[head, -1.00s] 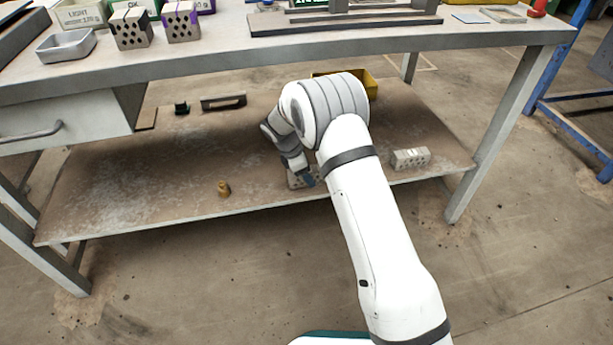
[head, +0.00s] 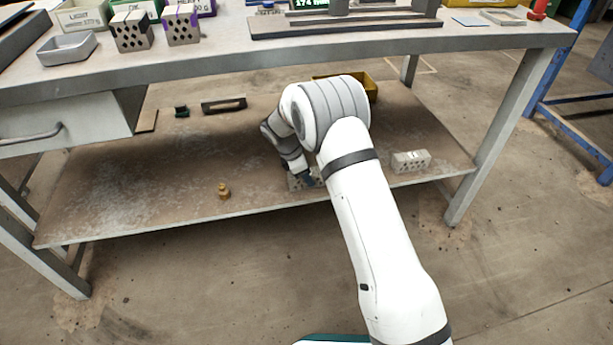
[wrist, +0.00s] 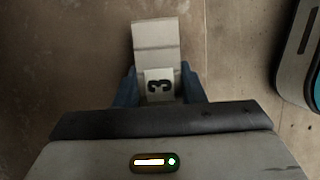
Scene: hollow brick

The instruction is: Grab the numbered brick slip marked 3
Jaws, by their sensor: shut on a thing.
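The brick slip marked 3 (wrist: 157,45) is pale grey, with a dark 3 on a light label, in the wrist view. My gripper (wrist: 160,82) has its blue fingers on both sides of it, shut on it. In the head view the brick (head: 296,184) is at the lower shelf's front edge, mostly hidden by my gripper (head: 309,180). I cannot tell whether it still touches the shelf.
Another perforated brick (head: 410,161) lies on the lower shelf (head: 150,190) to the right. A small brass weight (head: 223,190) stands left. A black-handled tool (head: 223,104) and a yellow bin (head: 362,84) are further back. The tabletop (head: 230,50) overhangs the shelf.

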